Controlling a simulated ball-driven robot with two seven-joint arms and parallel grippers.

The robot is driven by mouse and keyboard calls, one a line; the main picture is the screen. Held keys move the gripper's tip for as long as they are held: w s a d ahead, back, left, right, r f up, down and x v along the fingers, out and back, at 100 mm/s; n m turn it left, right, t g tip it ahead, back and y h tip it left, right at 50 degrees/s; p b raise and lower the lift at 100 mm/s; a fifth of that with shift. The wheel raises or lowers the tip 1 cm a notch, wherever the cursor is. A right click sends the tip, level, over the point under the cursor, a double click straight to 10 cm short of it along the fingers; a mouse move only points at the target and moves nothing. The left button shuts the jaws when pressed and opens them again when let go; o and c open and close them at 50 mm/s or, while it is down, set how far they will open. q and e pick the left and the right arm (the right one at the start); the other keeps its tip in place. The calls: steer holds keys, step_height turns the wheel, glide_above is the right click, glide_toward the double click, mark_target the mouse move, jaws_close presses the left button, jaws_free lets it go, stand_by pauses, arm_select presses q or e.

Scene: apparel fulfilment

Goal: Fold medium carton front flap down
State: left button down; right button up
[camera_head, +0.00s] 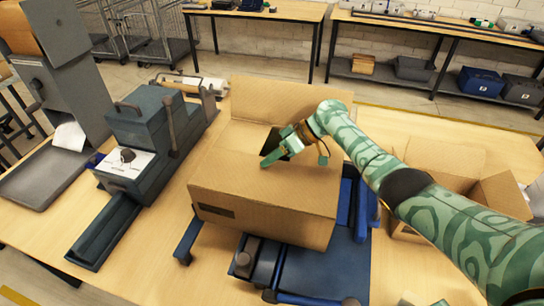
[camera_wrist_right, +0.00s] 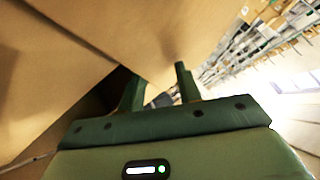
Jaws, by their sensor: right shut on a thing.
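The medium brown carton (camera_head: 262,215) sits on a blue stand in the middle of the table in the head view. Its back flap (camera_head: 275,105) stands up. Another flap (camera_head: 235,165) lies over much of the top, with a dark gap beside my fingers. My right gripper (camera_head: 279,153) is at this gap, shut on the carton's cardboard. The right wrist view shows cardboard (camera_wrist_right: 150,35) reaching between my two fingers (camera_wrist_right: 160,90). Which flap edge is held is partly hidden by the gripper. My left gripper is not in view.
A blue-grey machine (camera_head: 150,140) stands left of the carton, with a grey tray (camera_head: 50,180) farther left. The blue stand (camera_head: 340,265) shows below the carton. Another open carton (camera_head: 500,195) is at the right, behind my arm.

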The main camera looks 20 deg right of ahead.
steer(key=shift+s+f, duration=0.4)
steer(key=shift+f, duration=0.1)
steer(key=p+v, duration=0.2)
steer(key=v, duration=1.4)
steer(key=shift+w+d+r, duration=0.15)
steer(key=shift+w+r, duration=0.15)
steer(key=shift+r, duration=0.25)
